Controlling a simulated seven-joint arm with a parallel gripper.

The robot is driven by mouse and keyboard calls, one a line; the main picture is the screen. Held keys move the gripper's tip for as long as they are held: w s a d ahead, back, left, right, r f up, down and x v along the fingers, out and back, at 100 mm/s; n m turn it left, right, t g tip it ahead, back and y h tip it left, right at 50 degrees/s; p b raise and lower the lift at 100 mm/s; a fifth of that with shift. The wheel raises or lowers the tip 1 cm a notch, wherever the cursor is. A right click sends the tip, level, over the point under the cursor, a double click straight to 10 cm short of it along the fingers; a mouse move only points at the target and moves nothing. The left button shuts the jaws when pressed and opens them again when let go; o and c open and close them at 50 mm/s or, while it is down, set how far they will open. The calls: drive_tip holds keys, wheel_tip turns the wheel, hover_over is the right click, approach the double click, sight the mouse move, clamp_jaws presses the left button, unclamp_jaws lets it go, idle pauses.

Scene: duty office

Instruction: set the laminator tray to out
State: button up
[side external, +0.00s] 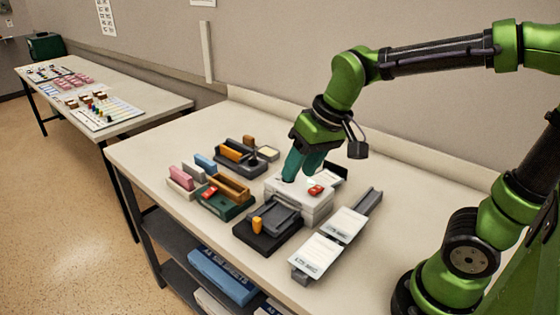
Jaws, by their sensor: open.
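A white box-shaped machine (313,210) with a red part (316,190) on top stands near the middle of the table; it looks like the laminator. In front of it, to the left, is a dark grey tray-like part (273,213) on a black base (262,240) with an orange knob (257,223). I cannot tell for certain which part is the laminator tray or how it is set. My gripper (299,177), with teal fingers, is open and points down just above the white machine's top. Whether it touches the machine is unclear, and the fingers hide part of its back.
A grey rail (372,200) with white cards (318,256) lies to the right. Green (222,208) and black (231,157) holders with coloured blocks stand left and behind. The table's (150,150) front left is clear. Another table (135,118) stands farther left.

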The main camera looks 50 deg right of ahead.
sight(257, 219)
drive_tip(key=shift+w+a+f+n+g+h, duration=1.15)
drive_tip(key=shift+w+g, duration=0.85)
drive_tip(key=shift+w, duration=3.45)
drive_tip(key=shift+y, duration=0.25)
wheel_tip(257, 219, down, 16)
drive_tip(key=shift+d+r, duration=0.1)
drive_tip(key=shift+r, duration=0.05)
clamp_jaws()
